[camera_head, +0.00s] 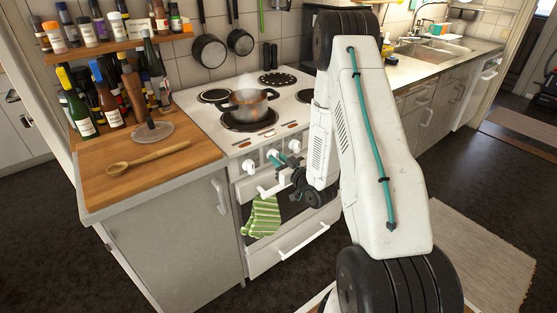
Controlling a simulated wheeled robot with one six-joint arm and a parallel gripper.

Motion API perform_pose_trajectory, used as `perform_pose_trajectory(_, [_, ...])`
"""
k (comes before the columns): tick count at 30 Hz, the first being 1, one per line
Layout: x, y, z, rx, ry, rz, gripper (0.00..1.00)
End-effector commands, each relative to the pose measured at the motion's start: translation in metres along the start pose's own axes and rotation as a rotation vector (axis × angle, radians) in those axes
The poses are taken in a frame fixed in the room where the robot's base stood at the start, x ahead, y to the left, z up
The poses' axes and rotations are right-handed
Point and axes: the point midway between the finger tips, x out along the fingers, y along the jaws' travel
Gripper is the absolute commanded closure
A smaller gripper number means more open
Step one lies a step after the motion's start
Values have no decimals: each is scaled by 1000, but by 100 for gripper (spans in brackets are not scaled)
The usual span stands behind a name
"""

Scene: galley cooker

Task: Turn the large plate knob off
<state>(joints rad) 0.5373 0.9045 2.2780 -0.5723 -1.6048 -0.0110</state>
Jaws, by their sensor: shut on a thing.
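The white cooker (226,139) has a row of white knobs on its front panel. The left knob (248,166) is clear of my gripper. My gripper (277,158) is at the front panel, with its fingers closed on a middle knob (272,154). The fingers and wrist partly cover this knob, so its pointer angle cannot be read. Another knob (295,146) shows just right of the fingers. Which knob serves the large plate cannot be read at this size. A pot (246,104) stands on the front hot plate (233,123).
A wooden counter (110,185) on the left holds a wooden spoon (150,158), a glass lid and several bottles. A sink counter (390,82) is on the right.

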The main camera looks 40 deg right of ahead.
Motion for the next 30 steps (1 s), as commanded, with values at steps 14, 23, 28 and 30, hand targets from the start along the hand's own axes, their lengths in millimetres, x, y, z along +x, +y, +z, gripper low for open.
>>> perform_pose_trajectory(14, [1, 1, -1, -29, 2, 1, 100])
perform_pose_trajectory(23, [0, 0, 0, -28, 2, 1, 59])
perform_pose_trajectory(28, [-2, 1, 0, -27, 0, 1, 59])
perform_pose_trajectory(30, [-7, 1, 0, -26, -1, 2, 59])
